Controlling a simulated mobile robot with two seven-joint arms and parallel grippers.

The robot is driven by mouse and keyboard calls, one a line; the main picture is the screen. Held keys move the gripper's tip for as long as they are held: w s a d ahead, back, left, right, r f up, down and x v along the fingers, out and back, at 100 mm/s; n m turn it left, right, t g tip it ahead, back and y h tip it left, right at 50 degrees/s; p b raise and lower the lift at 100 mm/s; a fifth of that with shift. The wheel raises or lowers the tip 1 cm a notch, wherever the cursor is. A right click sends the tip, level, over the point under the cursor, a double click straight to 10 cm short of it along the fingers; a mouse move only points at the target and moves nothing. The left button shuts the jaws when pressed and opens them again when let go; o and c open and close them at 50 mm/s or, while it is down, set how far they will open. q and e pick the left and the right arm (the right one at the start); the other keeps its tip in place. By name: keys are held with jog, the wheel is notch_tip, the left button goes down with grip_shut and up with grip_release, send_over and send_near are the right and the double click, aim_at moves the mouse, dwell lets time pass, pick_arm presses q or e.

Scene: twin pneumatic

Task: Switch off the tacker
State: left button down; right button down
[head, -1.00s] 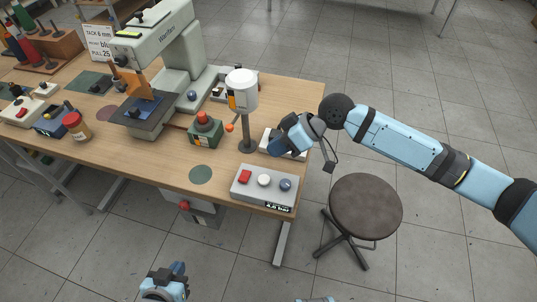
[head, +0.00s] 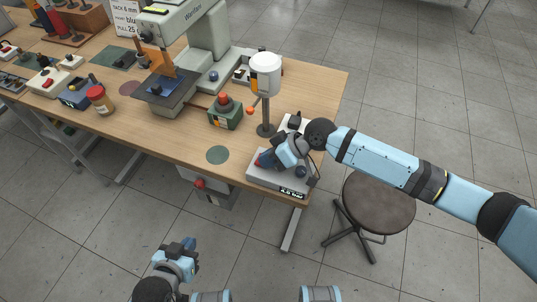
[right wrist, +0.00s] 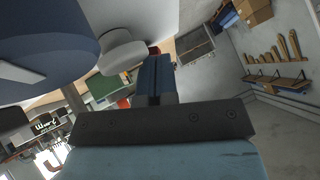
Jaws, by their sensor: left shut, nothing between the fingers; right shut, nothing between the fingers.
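The tacker (head: 203,45) is a grey-green machine with a tall arm at the back of the wooden table. A grey control box (head: 256,182) with a dark display sits at the table's front right corner. My right gripper (head: 266,160) is shut and empty over this box and hides part of its top. A blue knob (head: 300,171) shows beside it. In the right wrist view the shut fingers (right wrist: 154,70) lie beside a white knob (right wrist: 122,54) and a large blue knob (right wrist: 45,40); contact cannot be told. My left gripper (head: 188,243) is shut and empty, off the table's front.
A white canister on a post (head: 266,75) stands behind the control box. A green box with a red button (head: 225,112) is left of it. A pale box (head: 293,124) lies behind my right gripper. A round stool (head: 378,206) stands at right. Floor in front is open.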

jog(key=shift+s+a+f+t+p, duration=0.1)
jog(key=shift+s+t+p, duration=0.1)
jog(key=shift+t+p, duration=0.15)
jog(key=shift+s+f, duration=0.1)
jog(key=shift+f, duration=0.1)
jog(key=shift+w+d+r, duration=0.15)
jog(key=shift+w+d, duration=0.15)
jog(key=shift+w, duration=0.5)
